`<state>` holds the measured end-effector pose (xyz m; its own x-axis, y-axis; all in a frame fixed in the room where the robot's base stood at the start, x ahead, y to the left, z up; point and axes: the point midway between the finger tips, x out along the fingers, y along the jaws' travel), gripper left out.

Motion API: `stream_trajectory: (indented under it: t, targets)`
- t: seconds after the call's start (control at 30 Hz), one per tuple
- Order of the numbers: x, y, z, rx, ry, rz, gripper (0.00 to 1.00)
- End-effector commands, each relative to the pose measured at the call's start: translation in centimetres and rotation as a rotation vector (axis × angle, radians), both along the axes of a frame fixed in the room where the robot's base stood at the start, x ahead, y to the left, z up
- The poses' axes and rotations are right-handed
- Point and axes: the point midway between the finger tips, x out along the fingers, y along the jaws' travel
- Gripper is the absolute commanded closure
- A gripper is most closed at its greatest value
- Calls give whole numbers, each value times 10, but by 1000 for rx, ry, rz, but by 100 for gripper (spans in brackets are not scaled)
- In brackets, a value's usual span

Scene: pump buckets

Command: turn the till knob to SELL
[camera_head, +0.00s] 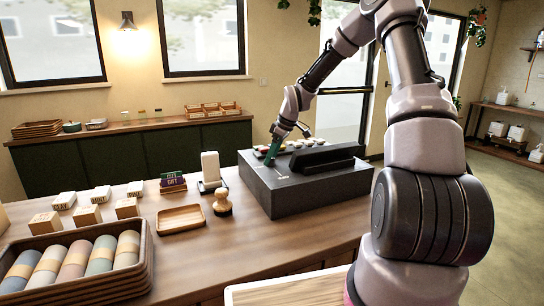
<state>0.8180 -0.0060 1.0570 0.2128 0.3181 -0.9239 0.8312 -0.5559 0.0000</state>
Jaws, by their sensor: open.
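The dark grey till (313,197) stands on the wooden counter, left of my upper arm in the picture. My gripper (287,142) is over the till's left rear part, pointing down, with its jaws apart. A teal-green upright part (272,150) shows at the gripper's left side, close to the till's top; I cannot tell whether it is a finger or a separate thing. Small pale marks lie on the till's top in front of it. I cannot make out the knob or its SELL mark; they are too small or hidden by the gripper.
Left of the till stand a wooden stamp (222,202), a white upright device (210,168), a wooden tray (180,227) and small signs (172,181).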

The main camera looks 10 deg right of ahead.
Motion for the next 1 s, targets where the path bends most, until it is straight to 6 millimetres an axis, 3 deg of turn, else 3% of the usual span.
stream_trajectory:
  t: [0.13, 0.17, 0.33, 0.37, 0.73, 1.0]
  targets:
    - [0, 0, 0, 0, 0, 0, 28]
    - [0, 0, 0, 0, 0, 0, 32]
    - [0, 0, 0, 0, 0, 0, 97]
    - [0, 0, 0, 0, 0, 0, 100]
    - [-1, 1, 1, -1, -1, -51, 100]
    - [-2, 3, 1, -3, -2, -230, 100]
